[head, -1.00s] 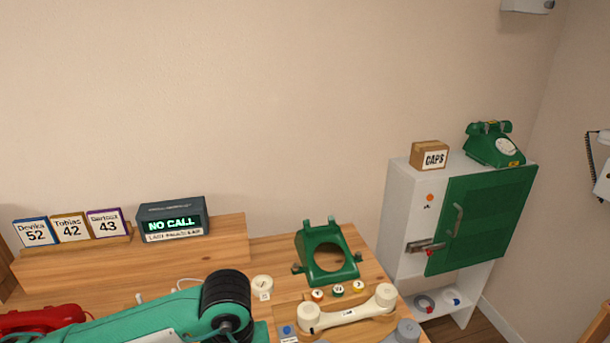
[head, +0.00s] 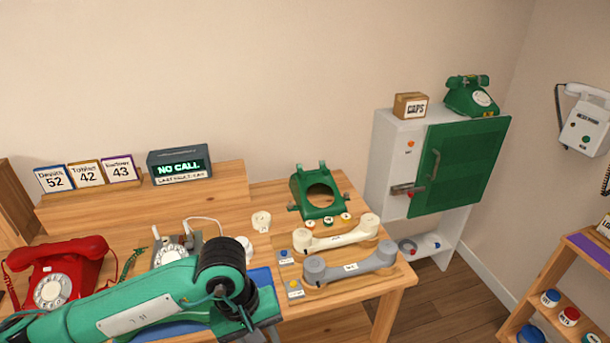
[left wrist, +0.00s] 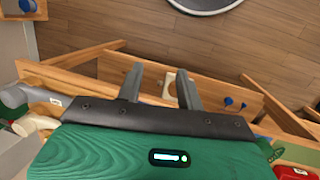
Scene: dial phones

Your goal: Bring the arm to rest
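My left arm (head: 130,305), green with a black wrist joint (head: 222,258), reaches in from the lower left in the head view. It lies over the front of the wooden desk, and its gripper is not clearly seen there. In the left wrist view my left gripper (left wrist: 162,78) has two grey fingers spread apart, with nothing held between them. Beyond the fingers are wooden furniture parts and the floor. My right arm and gripper are not in view.
Near the arm on the desk are a red dial phone (head: 60,272), a grey phone (head: 178,246) partly hidden, cream (head: 335,234) and grey (head: 350,266) handsets, and a green phone shell (head: 318,208). A white cabinet (head: 385,160) stands right; floor (head: 445,300) shows beside the desk.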

